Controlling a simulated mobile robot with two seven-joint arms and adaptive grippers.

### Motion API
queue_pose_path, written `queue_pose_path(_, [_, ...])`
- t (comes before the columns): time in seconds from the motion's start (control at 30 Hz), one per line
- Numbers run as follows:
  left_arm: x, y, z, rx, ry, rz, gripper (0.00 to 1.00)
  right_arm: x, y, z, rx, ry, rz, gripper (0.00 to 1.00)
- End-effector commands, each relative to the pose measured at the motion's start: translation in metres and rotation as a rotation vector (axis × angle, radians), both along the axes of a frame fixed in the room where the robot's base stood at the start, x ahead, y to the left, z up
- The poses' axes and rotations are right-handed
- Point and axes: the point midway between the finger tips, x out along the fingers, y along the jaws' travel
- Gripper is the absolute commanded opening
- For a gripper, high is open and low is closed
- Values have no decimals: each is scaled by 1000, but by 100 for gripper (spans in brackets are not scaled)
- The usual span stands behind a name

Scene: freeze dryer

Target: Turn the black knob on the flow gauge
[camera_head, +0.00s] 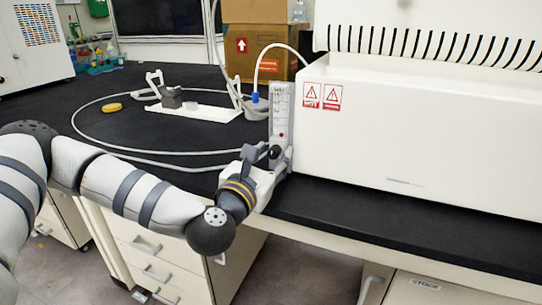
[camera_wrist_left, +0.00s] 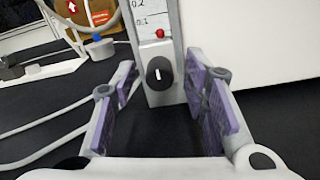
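The flow gauge (camera_head: 281,112) is a narrow upright white panel with a scale and a red float, standing against the left end of the white machine. Its black knob (camera_wrist_left: 159,73) is round with a white mark that stands upright, in the middle of the left wrist view. The knob also shows in the head view (camera_head: 275,152), right at my left gripper (camera_head: 268,158). In the left wrist view my left gripper (camera_wrist_left: 160,95) is open, with its purple-padded fingers on either side of the knob and apart from it. My right gripper is not in view.
The white machine (camera_head: 420,140) fills the right side behind a black bench edge. A pale hose (camera_head: 130,152) loops over the black bench top on the left. A white stand (camera_head: 195,111), a yellow object (camera_head: 111,107) and brown boxes (camera_head: 262,45) stand farther back.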

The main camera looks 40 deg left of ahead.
Motion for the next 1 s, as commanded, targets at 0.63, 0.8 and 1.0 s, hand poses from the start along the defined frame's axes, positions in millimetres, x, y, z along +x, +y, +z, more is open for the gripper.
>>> queue_pose_path(0.63, [0,0,95,0,-2,1,40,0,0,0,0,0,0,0])
queue_pose_path(0.8, [0,0,101,0,0,-1,40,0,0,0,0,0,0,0])
queue_pose_path(1.0, [0,0,100,0,0,0,40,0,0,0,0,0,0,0])
